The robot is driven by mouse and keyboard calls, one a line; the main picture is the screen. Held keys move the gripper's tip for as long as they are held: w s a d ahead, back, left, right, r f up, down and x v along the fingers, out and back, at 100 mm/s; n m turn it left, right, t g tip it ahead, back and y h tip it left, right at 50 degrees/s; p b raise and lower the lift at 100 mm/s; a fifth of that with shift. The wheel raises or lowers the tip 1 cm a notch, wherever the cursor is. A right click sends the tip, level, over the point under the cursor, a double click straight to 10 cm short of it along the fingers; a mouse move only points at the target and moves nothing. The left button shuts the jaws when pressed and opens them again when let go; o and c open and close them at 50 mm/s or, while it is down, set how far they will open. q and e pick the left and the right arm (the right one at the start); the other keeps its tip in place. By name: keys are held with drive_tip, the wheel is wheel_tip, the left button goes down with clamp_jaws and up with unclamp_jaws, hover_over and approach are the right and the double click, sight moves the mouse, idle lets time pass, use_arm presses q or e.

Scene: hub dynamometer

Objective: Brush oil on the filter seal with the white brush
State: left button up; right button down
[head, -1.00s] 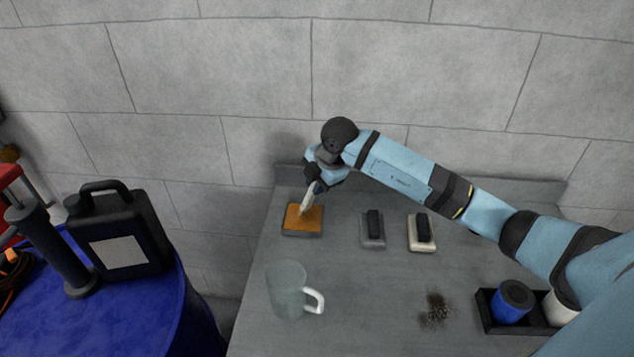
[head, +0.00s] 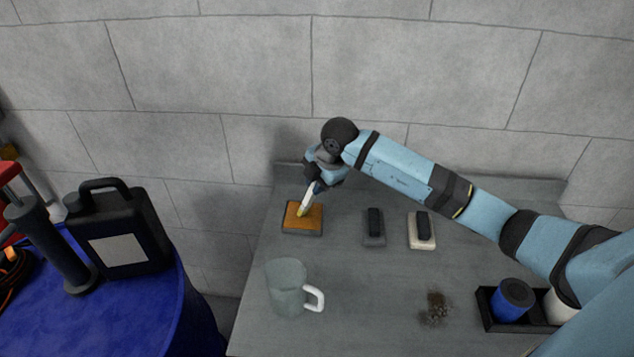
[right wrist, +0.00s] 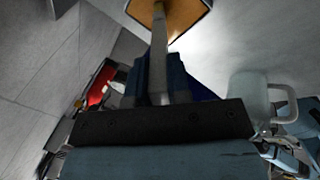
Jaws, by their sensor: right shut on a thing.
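My right gripper (head: 313,184) is shut on a thin white brush (head: 306,199) and holds it tilted at the back left of the grey table. The brush's yellowish tip is at the shallow tray of orange-brown oil (head: 289,217); I cannot tell how deep it reaches. In the right wrist view the brush handle (right wrist: 158,62) runs from between the fingers (right wrist: 160,78) to the tray (right wrist: 143,12). A blue filter (head: 513,296) and a white filter (head: 559,309) stand in a black holder (head: 488,312) at the front right. Their seals cannot be made out. My left gripper is not in view.
A translucent mug (head: 285,286) stands at the table's front left. A grey block (head: 374,241) and a white block (head: 421,243), each with a black top, lie mid-table. A dark speckled patch (head: 435,309) is in front. A blue drum (head: 150,320) bears a black canister (head: 120,225).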

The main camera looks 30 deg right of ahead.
idle(0.5)
drive_tip(key=shift+r+p, duration=2.4)
drive_tip(key=shift+r, duration=1.1)
